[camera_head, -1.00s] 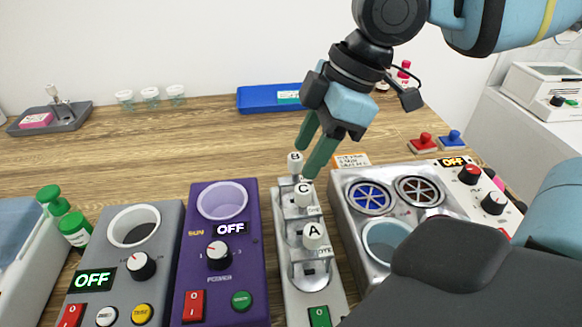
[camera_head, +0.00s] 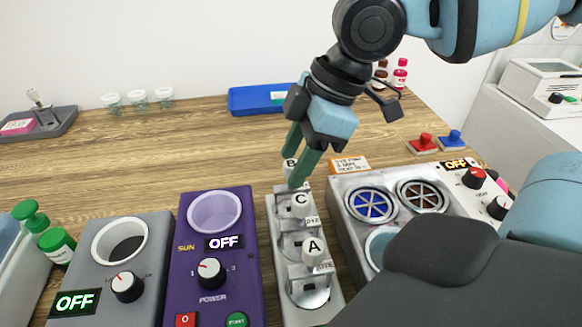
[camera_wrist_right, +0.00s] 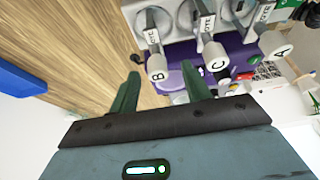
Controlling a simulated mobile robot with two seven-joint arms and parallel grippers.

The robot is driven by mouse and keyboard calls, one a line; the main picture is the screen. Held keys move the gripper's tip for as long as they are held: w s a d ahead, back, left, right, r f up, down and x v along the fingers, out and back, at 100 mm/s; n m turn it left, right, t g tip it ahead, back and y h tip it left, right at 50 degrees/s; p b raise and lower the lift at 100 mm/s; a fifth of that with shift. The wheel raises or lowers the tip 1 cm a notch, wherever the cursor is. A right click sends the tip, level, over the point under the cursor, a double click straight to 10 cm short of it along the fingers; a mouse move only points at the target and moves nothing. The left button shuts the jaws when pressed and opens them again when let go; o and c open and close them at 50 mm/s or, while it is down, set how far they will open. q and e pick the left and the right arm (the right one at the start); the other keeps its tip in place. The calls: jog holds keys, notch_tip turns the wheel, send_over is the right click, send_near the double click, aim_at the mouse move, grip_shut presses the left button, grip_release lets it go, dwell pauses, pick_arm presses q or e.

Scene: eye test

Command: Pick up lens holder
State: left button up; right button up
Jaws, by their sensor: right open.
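I cannot tell for sure which thing is the lens holder. A small upright metal piece (camera_head: 40,105) stands on a dark grey tray (camera_head: 62,121) at the far left in the head view. My right gripper (camera_head: 293,168) is open, with green fingers pointing down over the rear of a metal dye dispenser (camera_head: 273,232). In the right wrist view its fingertips (camera_wrist_right: 160,72) are on either side of knob B (camera_wrist_right: 157,68), with nothing clearly held. Whether they touch the knob I cannot tell. My left gripper is not in view.
Knob C (camera_head: 299,201) and knob A (camera_head: 313,250) stand in front of the gripper. A purple machine (camera_head: 240,275) and a grey machine (camera_head: 100,275) are left. A fan unit (camera_head: 345,187) is right. A blue tray (camera_head: 250,100) and glass cups (camera_head: 138,98) stand behind. The mid-left wood is clear.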

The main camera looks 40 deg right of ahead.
aim_at(287, 176)
jog(key=x, duration=0.2)
jog(key=b+x, duration=0.1)
jog(key=x, duration=0.1)
jog(key=shift+d+f, duration=0.1)
jog(key=shift+d, duration=0.25)
jog(key=shift+w+a+f, duration=0.1)
jog(key=shift+a+f, duration=0.1)
jog(key=shift+f, duration=0.2)
jog(key=shift+c, duration=0.5)
grip_shut()
